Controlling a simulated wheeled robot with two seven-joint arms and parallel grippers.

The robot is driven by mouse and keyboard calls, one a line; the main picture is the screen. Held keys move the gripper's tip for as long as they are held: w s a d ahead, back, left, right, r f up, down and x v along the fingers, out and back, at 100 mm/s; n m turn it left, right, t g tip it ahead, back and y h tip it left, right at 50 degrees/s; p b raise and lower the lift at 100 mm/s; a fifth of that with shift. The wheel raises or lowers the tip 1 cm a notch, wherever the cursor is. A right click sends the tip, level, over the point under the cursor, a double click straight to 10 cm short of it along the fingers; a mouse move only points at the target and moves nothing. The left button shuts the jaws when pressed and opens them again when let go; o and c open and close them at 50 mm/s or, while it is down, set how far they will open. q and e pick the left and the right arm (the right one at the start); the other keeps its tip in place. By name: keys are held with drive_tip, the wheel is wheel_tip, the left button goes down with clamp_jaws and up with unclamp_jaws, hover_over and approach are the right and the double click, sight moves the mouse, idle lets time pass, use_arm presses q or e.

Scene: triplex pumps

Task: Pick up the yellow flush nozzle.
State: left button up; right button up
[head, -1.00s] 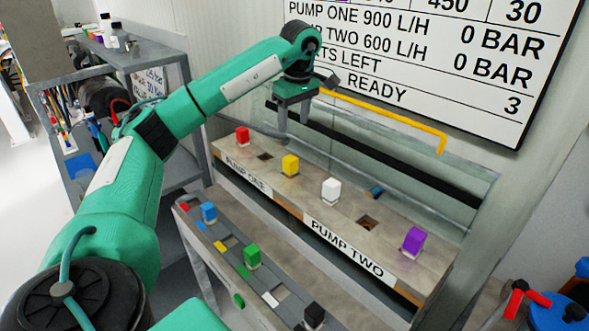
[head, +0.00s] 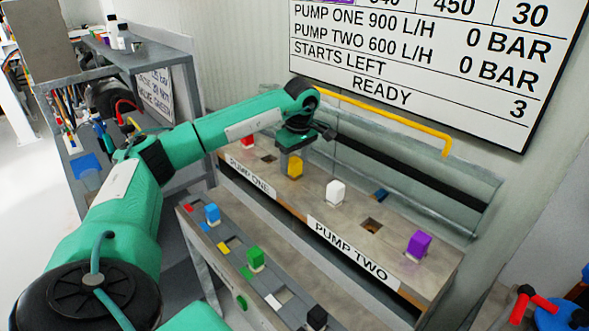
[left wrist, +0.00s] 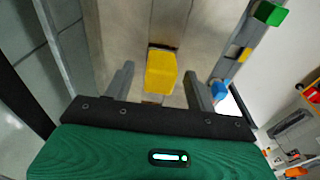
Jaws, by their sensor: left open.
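The yellow flush nozzle (head: 295,167) is a yellow block standing in the pump bench (head: 330,222), between the red and white blocks. My left gripper (head: 290,160) is over it in the head view, partly covering it. In the left wrist view the yellow nozzle (left wrist: 161,73) lies between the two open fingers of my left gripper (left wrist: 160,82), with a gap on each side. I cannot tell how far down the fingers reach along it. My right gripper is not in view.
On the bench are a red block (head: 249,142), a white block (head: 335,191) and a purple block (head: 418,245), with square holes between. A lower rack holds blue (head: 211,213), green (head: 255,258) and black (head: 316,317) blocks. A yellow pipe (head: 390,119) runs along the wall behind.

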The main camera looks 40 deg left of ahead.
use_arm(q)
drive_tip(key=shift+a+f, duration=0.1)
drive_tip(key=shift+f, duration=0.45)
drive_tip(key=c, duration=1.2)
drive_tip(key=shift+o, duration=0.2)
drive_tip(key=shift+r, duration=0.15)
